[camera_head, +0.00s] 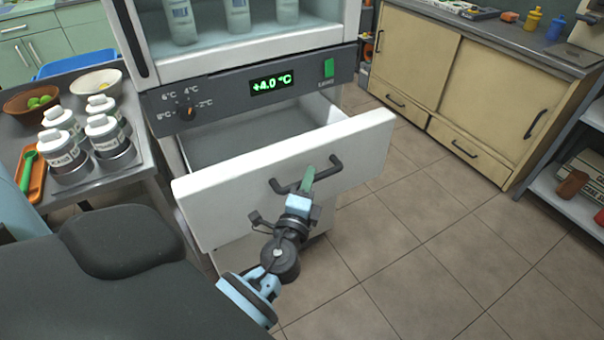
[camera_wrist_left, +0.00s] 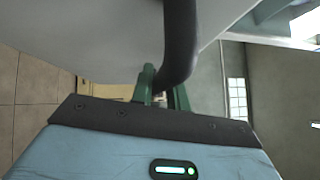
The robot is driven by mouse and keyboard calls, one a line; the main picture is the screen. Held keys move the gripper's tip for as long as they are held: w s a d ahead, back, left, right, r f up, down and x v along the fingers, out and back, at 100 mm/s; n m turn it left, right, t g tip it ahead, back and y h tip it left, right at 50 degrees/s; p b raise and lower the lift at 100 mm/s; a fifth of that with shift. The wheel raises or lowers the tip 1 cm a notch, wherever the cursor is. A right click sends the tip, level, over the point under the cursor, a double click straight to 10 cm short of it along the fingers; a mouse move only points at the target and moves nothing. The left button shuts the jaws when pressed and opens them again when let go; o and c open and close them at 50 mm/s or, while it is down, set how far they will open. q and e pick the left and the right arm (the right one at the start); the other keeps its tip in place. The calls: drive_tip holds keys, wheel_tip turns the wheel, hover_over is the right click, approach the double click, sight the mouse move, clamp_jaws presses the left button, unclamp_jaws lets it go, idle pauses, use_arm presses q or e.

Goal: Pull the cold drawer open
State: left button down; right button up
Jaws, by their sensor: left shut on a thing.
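The cold drawer (camera_head: 235,185) is a white-fronted drawer below the fridge's control panel. It stands pulled out, and its grey inside (camera_head: 250,132) shows empty where visible. A dark bar handle (camera_head: 328,174) runs across its front. My left gripper (camera_head: 307,180) is at the handle, its green fingers shut on the bar. In the left wrist view the dark handle (camera_wrist_left: 180,45) passes between the green fingers (camera_wrist_left: 160,90). My right gripper is not in view.
The fridge panel (camera_head: 230,95) reads +4.0 °C. A metal side table (camera_head: 85,180) with white jars (camera_head: 110,138) and bowls stands at the left. Beige cabinets (camera_head: 440,65) stand at the back right. The tiled floor (camera_head: 430,250) at the right of the drawer is clear.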

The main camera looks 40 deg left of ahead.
use_arm(q)
drive_tip(key=shift+s+d+b, duration=0.15)
drive_tip(key=shift+s+d, duration=0.1)
drive_tip(key=shift+d, duration=0.45)
drive_tip(key=shift+s+d+b, duration=0.15)
drive_tip(key=shift+s+d, duration=0.15)
drive_tip(key=shift+d, duration=0.35)
drive_tip(key=shift+s+d+b, duration=0.15)
drive_tip(key=shift+s+d, duration=0.1)
drive_tip(key=shift+d, duration=0.45)
drive_tip(key=c, duration=1.4)
unclamp_jaws()
drive_tip(key=shift+o, duration=0.2)
drive_tip(key=shift+s, duration=0.1)
drive_tip(key=b+v, duration=0.2)
drive_tip(key=v, duration=0.5)
drive_tip(key=shift+s, duration=0.3)
drive_tip(key=shift+d, duration=0.15)
